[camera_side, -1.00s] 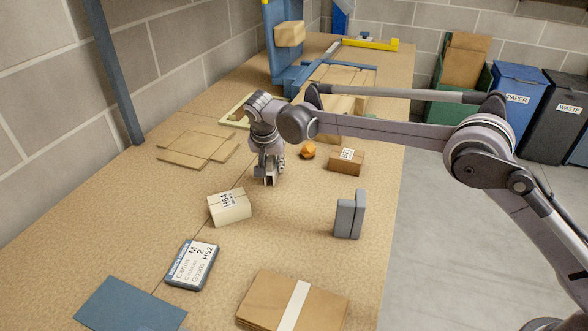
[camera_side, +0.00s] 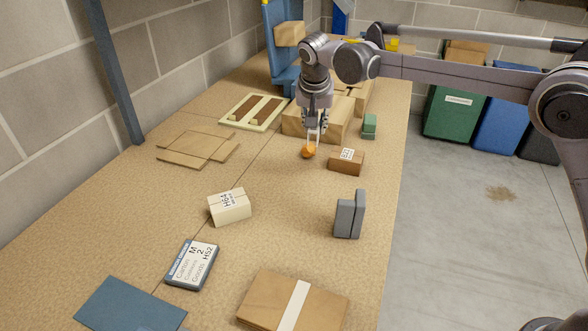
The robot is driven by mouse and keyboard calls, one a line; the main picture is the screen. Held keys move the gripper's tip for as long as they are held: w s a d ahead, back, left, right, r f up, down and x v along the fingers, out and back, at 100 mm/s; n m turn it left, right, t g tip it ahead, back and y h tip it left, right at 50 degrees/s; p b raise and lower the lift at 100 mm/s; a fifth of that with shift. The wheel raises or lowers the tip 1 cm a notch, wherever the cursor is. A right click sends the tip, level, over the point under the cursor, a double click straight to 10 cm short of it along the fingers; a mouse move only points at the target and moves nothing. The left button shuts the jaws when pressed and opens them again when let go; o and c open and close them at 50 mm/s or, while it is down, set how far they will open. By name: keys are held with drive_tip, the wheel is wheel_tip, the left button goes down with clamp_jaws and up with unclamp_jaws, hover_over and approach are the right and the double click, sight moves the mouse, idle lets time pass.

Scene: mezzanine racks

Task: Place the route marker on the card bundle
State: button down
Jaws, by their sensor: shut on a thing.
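The route marker, a small orange rounded piece (camera_side: 308,152), is between my gripper's fingertips at the middle of the bench. My gripper (camera_side: 311,143) points down and is shut on it, just at the bench surface. I cannot tell whether the marker still touches the bench. The card bundle (camera_side: 265,298) is a flat stack of brown card with a white band (camera_side: 294,306), at the front of the bench. It lies well in front of my gripper, and its top is clear.
A brown labelled box (camera_side: 346,163) stands just right of my gripper, with a larger carton (camera_side: 293,124) behind. A grey upright block (camera_side: 349,215), a cream box (camera_side: 229,208) and a labelled dark case (camera_side: 192,266) stand further forward. Open bench lies between them.

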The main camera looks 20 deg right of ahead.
drive_tip(key=shift+s+d+r, duration=0.15)
drive_tip(key=shift+d+r, duration=0.05)
drive_tip(key=shift+r, duration=0.05)
drive_tip(key=shift+s+a+r+n, duration=0.15)
drive_tip(key=shift+s+r+n, duration=0.05)
drive_tip(key=shift+s+n, duration=0.1)
drive_tip(key=s+a+r+n+t+y, duration=0.1)
drive_tip(key=s+a+r+n+y, duration=0.1)
drive_tip(key=s+a+n, duration=0.35)
drive_tip(key=s+a+r+n+y, duration=0.1)
drive_tip(key=s+a+r+n, duration=0.15)
drive_tip(key=s, duration=0.65)
drive_tip(key=n+g+y, duration=0.1)
drive_tip(key=n+y, duration=0.2)
drive_tip(key=n, duration=0.4)
approach(278, 301)
drive_tip(key=shift+w+a+f, duration=0.3)
drive_tip(key=shift+w+a, duration=0.2)
drive_tip(key=shift+w+a+f, duration=0.25)
drive_tip(key=shift+w+a, duration=0.2)
drive_tip(key=shift+a, duration=0.05)
drive_tip(key=shift+f, duration=2)
drive_tip(key=shift+f, duration=0.15)
drive_tip(key=c, duration=1.2)
unclamp_jaws()
drive_tip(key=shift+o, duration=0.2)
